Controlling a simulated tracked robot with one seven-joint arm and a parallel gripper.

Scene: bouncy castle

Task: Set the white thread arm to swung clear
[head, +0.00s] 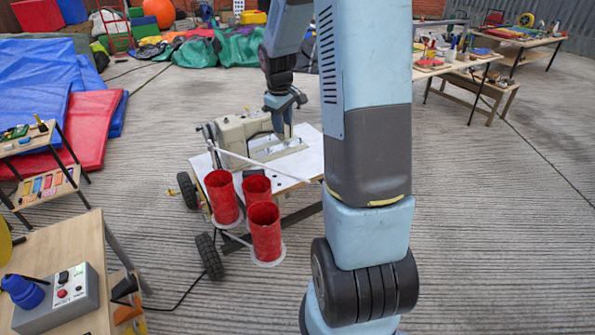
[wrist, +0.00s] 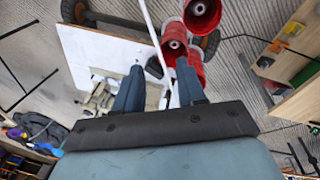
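The white thread arm (head: 255,165) is a long thin bar. In the head view it slants from the left end of the cream sewing machine (head: 245,132) across the white tabletop (head: 308,158), behind the red spools. In the wrist view the thread arm (wrist: 152,32) runs down from the top edge to the gap between my fingers. My gripper (head: 279,128) points down over the machine. In the wrist view my gripper (wrist: 159,80) has its fingers apart. The bar shows between them in the picture; I cannot tell whether it touches either finger.
Several red spools (head: 265,232) stand on white discs at the table's near side. The wheeled stand has black tyres (head: 209,256). A bench with a grey switch box (head: 57,300) is at the near left. A work table (head: 470,62) stands back right. Concrete floor lies clear between.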

